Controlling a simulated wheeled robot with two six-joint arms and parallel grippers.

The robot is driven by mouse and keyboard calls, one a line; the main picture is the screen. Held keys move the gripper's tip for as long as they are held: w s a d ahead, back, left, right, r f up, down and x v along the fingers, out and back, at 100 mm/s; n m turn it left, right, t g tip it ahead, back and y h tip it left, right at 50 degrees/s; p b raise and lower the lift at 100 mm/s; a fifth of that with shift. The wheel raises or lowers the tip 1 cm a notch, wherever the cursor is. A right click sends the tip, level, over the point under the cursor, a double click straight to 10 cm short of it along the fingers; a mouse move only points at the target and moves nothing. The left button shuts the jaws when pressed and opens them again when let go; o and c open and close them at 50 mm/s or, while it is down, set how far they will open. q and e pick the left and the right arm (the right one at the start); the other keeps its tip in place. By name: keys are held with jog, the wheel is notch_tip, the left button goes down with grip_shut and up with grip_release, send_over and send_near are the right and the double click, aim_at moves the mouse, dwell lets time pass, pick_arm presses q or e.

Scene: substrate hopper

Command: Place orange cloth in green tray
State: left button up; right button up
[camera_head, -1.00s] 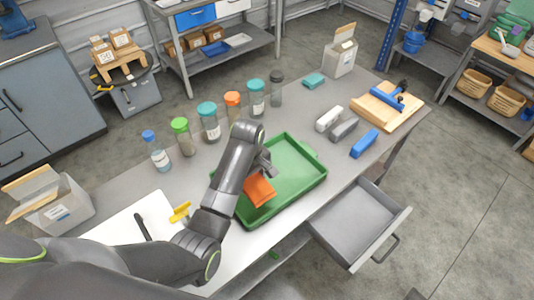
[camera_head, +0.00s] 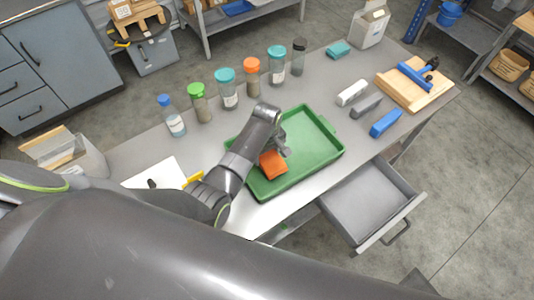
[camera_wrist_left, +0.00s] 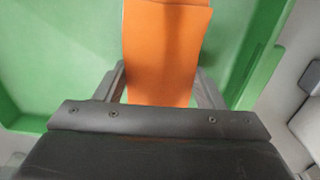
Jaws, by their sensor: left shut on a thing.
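The orange cloth (camera_head: 272,165) is in the green tray's area, toward the tray's left side in the head view. My left gripper (camera_head: 282,150) is shut on the cloth, and its arm comes in from the left. In the left wrist view the orange cloth (camera_wrist_left: 165,50) extends out from between the fingers of my left gripper (camera_wrist_left: 165,88). The green tray (camera_head: 318,140) lies on the grey bench, and its floor and wall (camera_wrist_left: 262,50) show around the cloth. I cannot tell whether the cloth touches the tray floor. My right gripper is not in view.
Several lidded jars (camera_head: 226,90) stand in a row behind the tray. A blue block (camera_head: 386,123) and a wooden board (camera_head: 415,88) lie to the right. An open drawer (camera_head: 365,200) juts out in front. A white sheet (camera_head: 155,175) lies at left.

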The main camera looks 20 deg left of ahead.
aim_at(267, 156)
pick_arm(q)
jog(key=shift+f, duration=0.35)
jog(key=o, duration=1)
jog(key=shift+f, duration=0.1)
notch_tip(267, 156, up, 12)
dwell(0.5)
